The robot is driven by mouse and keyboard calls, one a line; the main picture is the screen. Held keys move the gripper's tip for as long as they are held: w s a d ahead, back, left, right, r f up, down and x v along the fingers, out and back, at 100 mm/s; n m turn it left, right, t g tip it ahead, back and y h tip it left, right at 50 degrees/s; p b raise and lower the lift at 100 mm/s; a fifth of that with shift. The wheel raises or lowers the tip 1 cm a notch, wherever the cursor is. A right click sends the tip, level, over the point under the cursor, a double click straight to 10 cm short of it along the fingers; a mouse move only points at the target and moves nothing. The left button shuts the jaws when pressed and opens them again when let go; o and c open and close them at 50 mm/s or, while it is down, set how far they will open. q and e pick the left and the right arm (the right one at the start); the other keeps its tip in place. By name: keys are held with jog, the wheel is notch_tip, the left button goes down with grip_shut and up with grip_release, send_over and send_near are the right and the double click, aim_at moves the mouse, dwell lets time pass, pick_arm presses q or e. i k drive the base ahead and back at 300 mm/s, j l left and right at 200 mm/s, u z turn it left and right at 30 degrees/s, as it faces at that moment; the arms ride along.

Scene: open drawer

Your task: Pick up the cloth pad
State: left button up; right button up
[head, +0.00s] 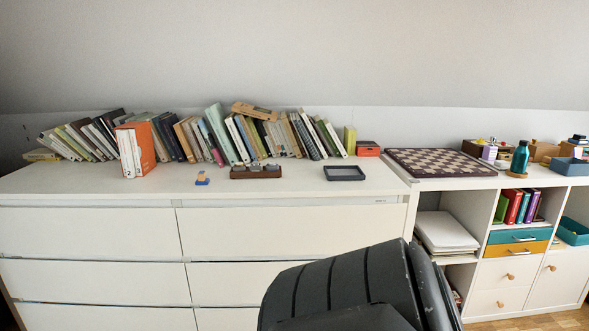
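I cannot make out a cloth pad for certain in the head view. A small dark grey rectangular tray-like thing (345,173) with a raised rim lies on the right part of the white dresser top. A small blue item with a tan top (202,179) sits near the dresser's front edge, left of the middle. A brown wooden holder (256,172) stands between these two. Neither of my grippers is in view.
A row of leaning books (185,138) lines the back of the white dresser (90,232). A chequered board (440,162) and a teal bottle (520,157) stand on the right shelf unit. A large dark ribbed form (335,287), perhaps a chair back, blocks the front centre.

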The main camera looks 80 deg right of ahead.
aim_at(201, 179)
jog(key=z, duration=2.2)
